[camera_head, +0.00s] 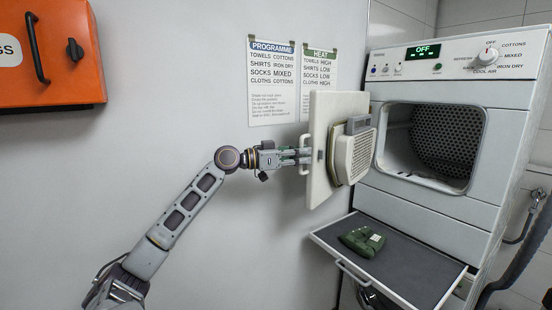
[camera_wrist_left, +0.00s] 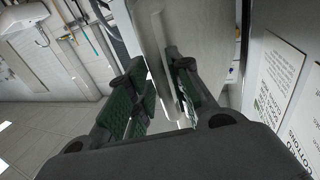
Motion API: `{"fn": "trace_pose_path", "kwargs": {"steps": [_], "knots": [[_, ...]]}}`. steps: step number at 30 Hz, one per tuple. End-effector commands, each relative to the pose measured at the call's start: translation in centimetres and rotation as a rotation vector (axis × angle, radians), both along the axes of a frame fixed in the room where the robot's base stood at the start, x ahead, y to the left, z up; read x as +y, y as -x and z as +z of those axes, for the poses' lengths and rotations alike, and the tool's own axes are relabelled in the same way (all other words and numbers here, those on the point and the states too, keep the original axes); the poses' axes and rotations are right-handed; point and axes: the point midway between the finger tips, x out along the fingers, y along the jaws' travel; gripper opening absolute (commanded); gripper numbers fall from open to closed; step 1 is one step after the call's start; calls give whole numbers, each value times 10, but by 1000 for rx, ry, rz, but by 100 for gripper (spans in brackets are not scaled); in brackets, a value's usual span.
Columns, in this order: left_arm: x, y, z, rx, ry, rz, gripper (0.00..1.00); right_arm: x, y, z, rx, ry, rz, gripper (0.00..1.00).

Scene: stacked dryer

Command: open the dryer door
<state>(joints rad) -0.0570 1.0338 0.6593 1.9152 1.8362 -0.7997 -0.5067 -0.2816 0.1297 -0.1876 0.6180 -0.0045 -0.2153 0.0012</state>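The dryer (camera_head: 440,200) stands at the right, with its round-drum opening (camera_head: 447,137) uncovered. The dryer door (camera_head: 325,125) is swung wide to the left, with its inner side and lint-grille bulge (camera_head: 355,155) facing the dryer. A pale bar handle (camera_head: 304,155) is on the door's outer side. My left gripper (camera_head: 301,156) reaches it from the left, its fingers around the bar. In the left wrist view the green-padded fingers (camera_wrist_left: 165,90) lie on either side of the pale handle (camera_wrist_left: 162,45). My right gripper is not in view.
A dark pull-out shelf (camera_head: 400,272) juts out below the opening, with a green object (camera_head: 362,241) on it. An orange wall box (camera_head: 50,55) is at upper left. Two paper charts (camera_head: 272,85) hang on the wall behind the door. Hoses run at the far right.

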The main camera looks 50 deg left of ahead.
Motion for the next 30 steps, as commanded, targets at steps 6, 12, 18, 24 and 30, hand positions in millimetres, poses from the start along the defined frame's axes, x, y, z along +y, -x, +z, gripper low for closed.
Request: {"fn": "trace_pose_path", "kwargs": {"steps": [6,12,18,24,30], "knots": [[6,12,-1,1,2,0,21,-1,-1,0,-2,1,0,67],[15,30,-1,0,2,-1,21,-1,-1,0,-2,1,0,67],[25,50,-1,0,2,0,21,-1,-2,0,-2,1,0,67],[36,72,0,-1,3,0,21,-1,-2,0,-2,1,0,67],[46,92,0,0,2,0,21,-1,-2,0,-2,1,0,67]]}}
